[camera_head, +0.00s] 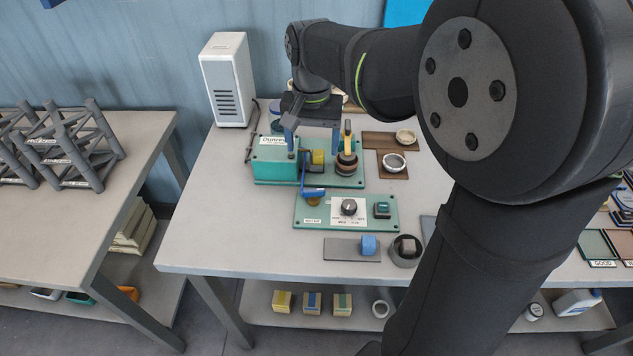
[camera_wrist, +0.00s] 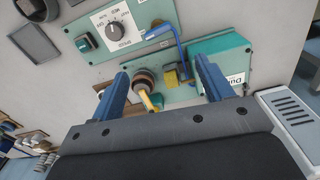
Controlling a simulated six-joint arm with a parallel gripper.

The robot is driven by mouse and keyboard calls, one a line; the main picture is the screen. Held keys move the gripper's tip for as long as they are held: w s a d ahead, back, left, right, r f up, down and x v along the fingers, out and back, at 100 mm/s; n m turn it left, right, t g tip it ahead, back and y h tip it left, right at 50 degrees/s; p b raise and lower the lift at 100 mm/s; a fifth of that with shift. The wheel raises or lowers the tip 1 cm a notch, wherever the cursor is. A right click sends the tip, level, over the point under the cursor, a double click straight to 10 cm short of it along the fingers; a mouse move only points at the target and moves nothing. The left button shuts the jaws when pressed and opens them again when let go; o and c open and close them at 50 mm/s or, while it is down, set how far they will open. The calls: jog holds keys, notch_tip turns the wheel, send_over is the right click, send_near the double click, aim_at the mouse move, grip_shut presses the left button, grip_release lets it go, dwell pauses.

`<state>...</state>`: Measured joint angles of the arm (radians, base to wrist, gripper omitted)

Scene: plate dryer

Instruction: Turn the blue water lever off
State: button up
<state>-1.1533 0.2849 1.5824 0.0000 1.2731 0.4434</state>
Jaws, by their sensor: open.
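The blue water lever (camera_head: 313,192) is a bent rod with a flat blue handle at the front of the green machine base, above the left part of the green control panel (camera_head: 330,221). In the wrist view the lever (camera_wrist: 160,31) shows beyond my fingertips, with its rod bending down toward the machine. My gripper (camera_head: 312,143) is over the green machine, behind the lever in the head view. In the wrist view my gripper (camera_wrist: 161,69) has its two blue fingers wide apart with nothing held between them. No contact with the lever shows.
The green machine box (camera_head: 275,165) stands left of a brown round stack (camera_head: 346,165) with a yellow-topped post. A dial (camera_head: 349,207) and a dark button (camera_head: 382,209) are on the panel. A blue block (camera_head: 368,244) sits in front. A white vented unit (camera_head: 228,80) stands back left.

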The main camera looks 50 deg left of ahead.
jog(key=n, duration=0.2)
send_near(314, 190)
notch_tip(314, 190, down, 9)
jog(key=shift+r, duration=0.2)
dwell(0.5)
